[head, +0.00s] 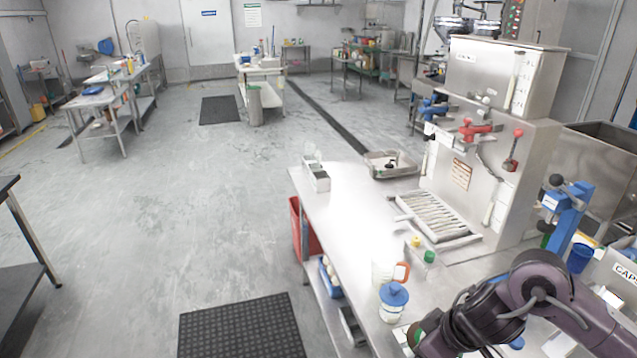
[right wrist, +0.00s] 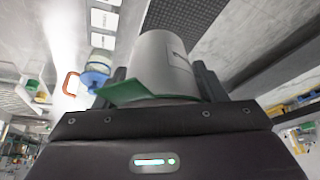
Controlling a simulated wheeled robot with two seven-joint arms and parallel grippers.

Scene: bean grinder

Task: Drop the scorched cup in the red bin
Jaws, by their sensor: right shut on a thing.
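My right gripper (right wrist: 160,88) is shut on a pale cup (right wrist: 163,60) in the right wrist view. I cannot tell whether the mark is scorching. In the head view my right arm comes in at bottom right, with its gripper end at the front edge of the steel bench. The red bin (head: 305,228) is below the bench's left end, partly hidden by the bench leg and top. My left gripper is not in view.
On the bench (head: 345,205) stand a blue-lidded jar (head: 393,302), a clear jug with an orange handle (head: 402,271) and a steel machine (head: 495,130). A blue crate (head: 330,278) sits on the lower shelf. A dark mat (head: 243,328) lies on otherwise open floor left of the bench.

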